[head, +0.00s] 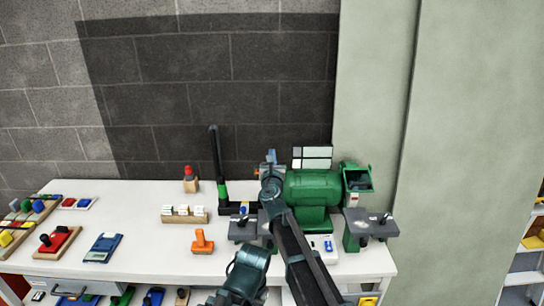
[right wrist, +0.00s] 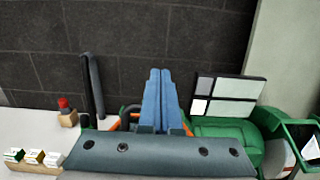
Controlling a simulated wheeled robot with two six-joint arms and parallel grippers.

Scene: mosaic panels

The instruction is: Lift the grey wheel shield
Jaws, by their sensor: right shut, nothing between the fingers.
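A green bench grinder (head: 312,187) stands at the back right of the white bench; its body also shows in the right wrist view (right wrist: 225,132). My right gripper (head: 271,156) is at the grinder's left end, its blue fingers shut together and empty in the right wrist view (right wrist: 158,92). Behind the fingers, an orange guard with a dark grey curved piece (right wrist: 129,109) is partly hidden by my gripper. I cannot tell for certain whether that piece is the grey wheel shield or whether the fingers touch it.
A black upright post (head: 218,165) stands left of the grinder. A tiled panel (head: 312,157) is behind it. Grey tool rests (head: 370,224) stick out in front. An orange stamp-like object (head: 202,241) and a wooden block with white pieces (head: 184,214) lie left. Bare bench lies between them.

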